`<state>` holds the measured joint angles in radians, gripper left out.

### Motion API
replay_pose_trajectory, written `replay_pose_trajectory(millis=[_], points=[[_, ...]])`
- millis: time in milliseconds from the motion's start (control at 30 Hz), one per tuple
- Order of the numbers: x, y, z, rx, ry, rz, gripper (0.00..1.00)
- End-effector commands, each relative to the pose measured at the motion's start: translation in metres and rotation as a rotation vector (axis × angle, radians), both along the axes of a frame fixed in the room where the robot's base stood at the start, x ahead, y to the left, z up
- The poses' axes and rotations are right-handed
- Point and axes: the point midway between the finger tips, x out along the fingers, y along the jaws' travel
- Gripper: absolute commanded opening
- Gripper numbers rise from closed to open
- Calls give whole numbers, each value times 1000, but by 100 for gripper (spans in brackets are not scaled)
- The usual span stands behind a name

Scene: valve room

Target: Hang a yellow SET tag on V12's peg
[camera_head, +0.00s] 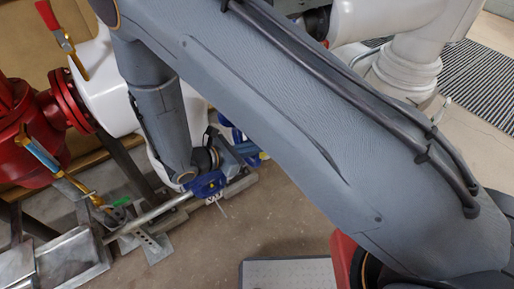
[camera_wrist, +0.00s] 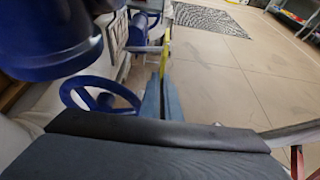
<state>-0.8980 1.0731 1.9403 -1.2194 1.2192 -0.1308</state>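My gripper (camera_wrist: 162,92) is in the lower middle of the wrist view, its two blue-grey fingers close together. A thin yellow strip (camera_wrist: 165,52), seen nearly edge-on, stands out from between the fingertips; it looks like the yellow tag. Any lettering on it cannot be read. A blue handwheel (camera_wrist: 98,96) is just left of the fingers, apart from them. In the head view my arm crosses the picture and hides most of the gripper's area. No peg or V12 label can be made out in either view.
A large blue body (camera_wrist: 45,45) fills the wrist view's upper left. In the head view, a red flanged valve (camera_head: 30,125), a yellow-and-blue lever (camera_head: 45,158) and a metal support frame (camera_head: 75,250) are at left. Floor (camera_wrist: 235,75) right of the gripper is open.

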Motion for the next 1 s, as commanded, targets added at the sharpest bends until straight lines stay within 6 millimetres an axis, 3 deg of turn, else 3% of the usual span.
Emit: replay_pose_trajectory(millis=[1000], points=[[16,10,-1,1,-1,0,0]])
